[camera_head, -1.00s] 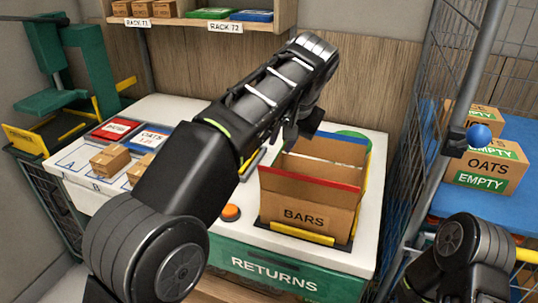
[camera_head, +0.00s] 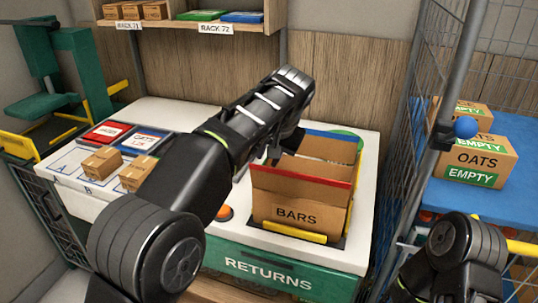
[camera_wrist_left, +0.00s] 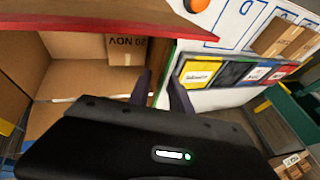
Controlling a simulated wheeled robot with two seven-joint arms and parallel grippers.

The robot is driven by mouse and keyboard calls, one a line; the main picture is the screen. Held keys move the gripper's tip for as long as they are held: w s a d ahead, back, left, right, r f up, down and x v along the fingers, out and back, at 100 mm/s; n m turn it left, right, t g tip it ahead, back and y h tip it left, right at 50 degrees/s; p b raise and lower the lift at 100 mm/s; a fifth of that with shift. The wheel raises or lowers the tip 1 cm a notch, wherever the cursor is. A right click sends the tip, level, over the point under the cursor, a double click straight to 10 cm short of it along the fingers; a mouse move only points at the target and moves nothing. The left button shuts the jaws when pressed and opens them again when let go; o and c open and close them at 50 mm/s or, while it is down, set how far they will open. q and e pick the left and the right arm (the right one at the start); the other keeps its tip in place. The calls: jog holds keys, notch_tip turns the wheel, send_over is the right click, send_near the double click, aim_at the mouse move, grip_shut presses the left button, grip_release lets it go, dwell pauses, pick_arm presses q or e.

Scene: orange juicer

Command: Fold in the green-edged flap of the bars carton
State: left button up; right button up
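The bars carton (camera_head: 297,214) stands open on the white counter. Its red-edged flap stands up along the front and a blue-edged one shows at the back. My left gripper (camera_head: 273,158) points down at the carton's left side, near the rim. In the left wrist view the gripper (camera_wrist_left: 161,88) has its two dark fingers apart with nothing visibly held, close to the carton's side wall (camera_wrist_left: 128,52). Whether they touch it I cannot tell. My right gripper is out of view.
An orange button (camera_head: 224,213) is left of the carton. Small boxes (camera_head: 104,161) and red and blue cases (camera_head: 107,133) lie further left. A wire cage with a blue shelf (camera_head: 500,207) holds the oats carton (camera_head: 478,160) at right. A green round shape (camera_head: 349,134) shows behind the bars carton.

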pick_arm(q)
jog(key=shift+c, duration=0.4)
grip_shut()
dwell(1.0)
